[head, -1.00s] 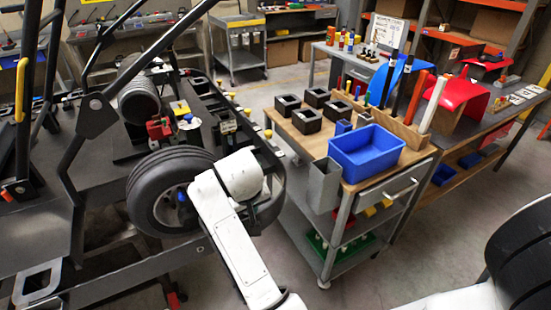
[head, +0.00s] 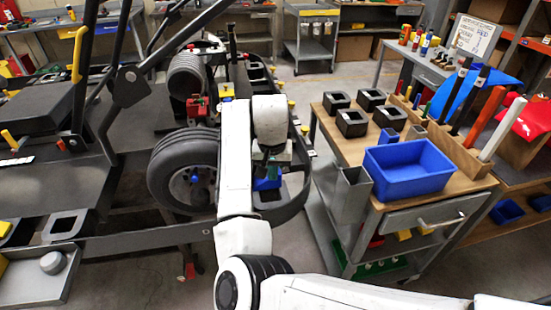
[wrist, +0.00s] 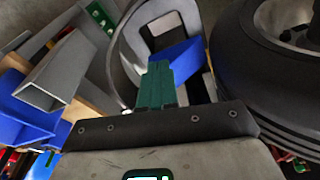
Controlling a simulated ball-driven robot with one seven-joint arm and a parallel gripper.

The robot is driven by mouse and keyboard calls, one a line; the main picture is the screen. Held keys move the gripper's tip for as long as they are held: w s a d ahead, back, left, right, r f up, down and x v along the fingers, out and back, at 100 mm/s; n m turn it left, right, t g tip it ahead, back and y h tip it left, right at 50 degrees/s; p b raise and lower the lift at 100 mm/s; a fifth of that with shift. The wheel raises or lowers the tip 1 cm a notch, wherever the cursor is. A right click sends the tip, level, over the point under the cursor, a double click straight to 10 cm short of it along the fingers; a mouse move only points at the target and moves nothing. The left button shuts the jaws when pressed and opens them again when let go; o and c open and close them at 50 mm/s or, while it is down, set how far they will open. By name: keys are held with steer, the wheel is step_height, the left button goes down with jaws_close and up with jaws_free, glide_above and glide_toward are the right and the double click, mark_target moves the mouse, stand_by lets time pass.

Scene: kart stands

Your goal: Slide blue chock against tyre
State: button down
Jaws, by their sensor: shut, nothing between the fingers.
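The black kart tyre (head: 168,178) stands left of my arm in the head view. It fills the right side of the wrist view (wrist: 240,75). The blue chock (head: 268,183) shows just below my gripper (head: 272,168) in the head view. In the wrist view the blue chock (wrist: 183,57) lies just beyond and to the right of my green fingertips (wrist: 158,68), between them and the tyre. The fingers are shut and empty. I cannot tell whether they touch the chock. A dark gap shows between chock and tyre in the wrist view.
A curved dark bumper (head: 296,205) loops around the chock area. To the right stands a cart with a blue bin (head: 410,170) and a grey open box (head: 350,195). The kart frame (head: 130,243) runs along the left.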

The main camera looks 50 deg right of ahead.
steer(key=w+d, duration=0.4)
steer(key=shift+d, duration=0.3)
steer(key=shift+w+d+f+p, duration=0.1)
steer(key=shift+p, duration=0.45)
steer(key=shift+f, duration=0.75)
